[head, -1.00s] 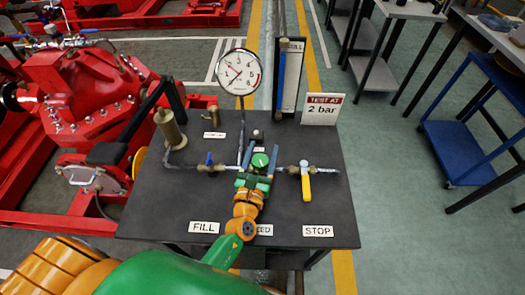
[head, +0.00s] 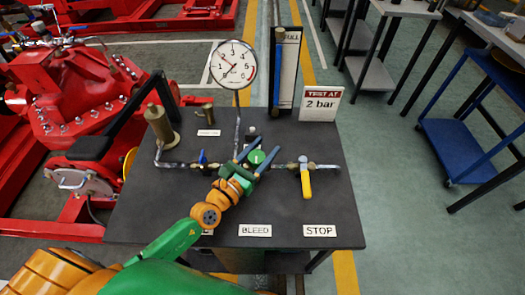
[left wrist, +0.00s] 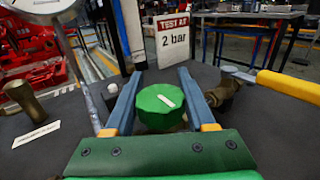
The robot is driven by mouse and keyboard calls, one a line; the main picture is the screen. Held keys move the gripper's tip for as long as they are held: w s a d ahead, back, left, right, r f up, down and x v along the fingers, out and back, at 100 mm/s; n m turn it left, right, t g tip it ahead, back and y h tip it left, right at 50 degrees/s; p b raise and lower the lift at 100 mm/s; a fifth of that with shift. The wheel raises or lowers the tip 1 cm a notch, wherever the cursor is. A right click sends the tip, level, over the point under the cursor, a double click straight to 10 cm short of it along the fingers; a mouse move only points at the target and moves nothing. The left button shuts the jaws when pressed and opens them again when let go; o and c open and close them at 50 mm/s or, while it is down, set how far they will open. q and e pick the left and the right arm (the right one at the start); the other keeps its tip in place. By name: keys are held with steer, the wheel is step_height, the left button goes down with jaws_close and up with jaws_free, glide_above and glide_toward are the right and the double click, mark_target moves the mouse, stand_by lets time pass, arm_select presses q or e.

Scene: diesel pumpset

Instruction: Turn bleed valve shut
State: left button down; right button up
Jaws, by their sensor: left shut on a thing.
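The bleed valve has a green round knob (head: 256,157) in the middle of the dark bench top, behind the BLEED label (head: 255,230). My left gripper (head: 265,147) has its two blue fingers on either side of the knob and is shut on it. In the left wrist view the knob (left wrist: 160,108) sits between the fingers (left wrist: 158,73), with a short white mark on its top. The gripper points up and to the right in the head view. My right gripper is not in view.
A yellow-handled valve (head: 306,182) stands right of the knob, and a blue-handled valve (head: 203,157) left of it. A pressure gauge (head: 233,65), a sight tube panel (head: 285,70) and a 2 bar sign (head: 321,103) stand behind.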

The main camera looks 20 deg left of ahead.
mark_target(251, 164)
arm_select(q)
steer(key=shift+c, duration=1.2)
jaws_free()
steer(key=b+v, duration=0.1)
steer(key=v, duration=0.6)
steer(key=shift+s, duration=0.15)
